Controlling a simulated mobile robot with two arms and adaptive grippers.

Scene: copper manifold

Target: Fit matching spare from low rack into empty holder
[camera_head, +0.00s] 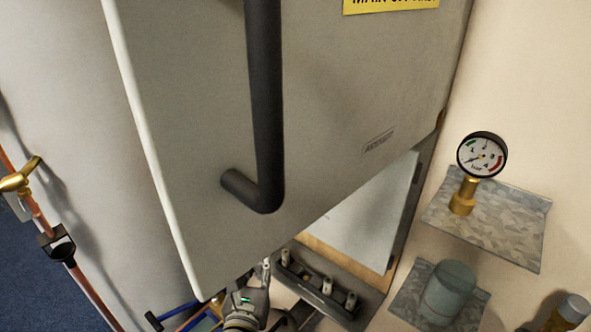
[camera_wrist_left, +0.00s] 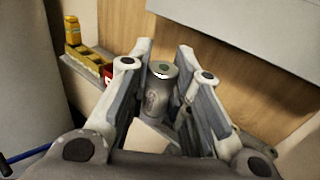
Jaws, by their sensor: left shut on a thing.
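My left gripper (camera_head: 263,272) is low in the head view, beside the left end of a dark rack (camera_head: 316,300). The rack carries several upright pale cylinders, one of them (camera_head: 327,286) near its middle. In the left wrist view, my left gripper (camera_wrist_left: 164,62) is shut on a grey cylinder (camera_wrist_left: 158,92) with a greenish dot on top and a dark mark on its side. The held cylinder cannot be made out in the head view. I cannot pick out an empty holder. My right gripper is not in view.
A large grey panel with a black handle (camera_head: 264,100) fills the head view above the gripper. Shelves at the right hold a pressure gauge (camera_head: 482,154) and a grey-green cylinder (camera_head: 448,290). The wrist view shows a ledge with a yellow bottle (camera_wrist_left: 72,31) and a red item (camera_wrist_left: 107,74).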

